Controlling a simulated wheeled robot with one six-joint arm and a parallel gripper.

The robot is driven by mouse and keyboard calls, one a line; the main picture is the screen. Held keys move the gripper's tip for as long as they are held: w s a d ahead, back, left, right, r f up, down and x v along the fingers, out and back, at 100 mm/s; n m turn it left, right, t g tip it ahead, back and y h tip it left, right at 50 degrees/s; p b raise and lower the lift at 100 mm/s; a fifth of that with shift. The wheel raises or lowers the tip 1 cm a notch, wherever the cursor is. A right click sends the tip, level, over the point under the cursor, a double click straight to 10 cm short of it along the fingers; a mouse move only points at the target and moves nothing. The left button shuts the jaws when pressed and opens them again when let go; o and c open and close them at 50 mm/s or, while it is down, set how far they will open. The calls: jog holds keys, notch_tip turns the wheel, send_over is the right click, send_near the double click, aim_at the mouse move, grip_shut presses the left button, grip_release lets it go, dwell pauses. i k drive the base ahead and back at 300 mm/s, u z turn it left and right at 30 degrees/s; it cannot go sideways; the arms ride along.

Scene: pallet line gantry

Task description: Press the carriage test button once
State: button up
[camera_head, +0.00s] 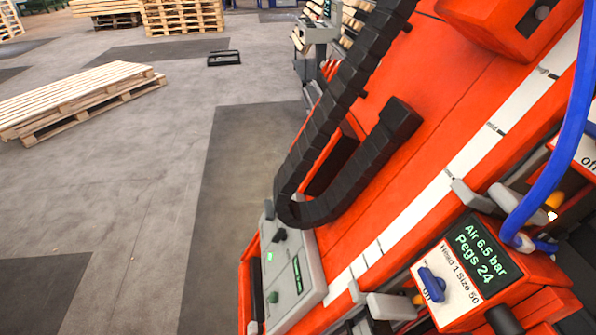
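The red gantry machine (428,100) runs diagonally across the right side. A grey control panel (303,292) sits at its lower left end. The panel carries a green round button (272,298), a lit green square (270,256), a black knob (280,236) and a small dark display (296,273) with green text too small to read. I cannot tell whether any of these is the carriage test button. My gripper is not in view.
A black cable chain (345,90) loops above the panel. A blue hose (572,130) hangs right. Pallets (75,95) lie left; the floor (150,200) between is clear.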

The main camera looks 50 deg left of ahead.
aim_at(274, 296)
jog(key=u, duration=1.95)
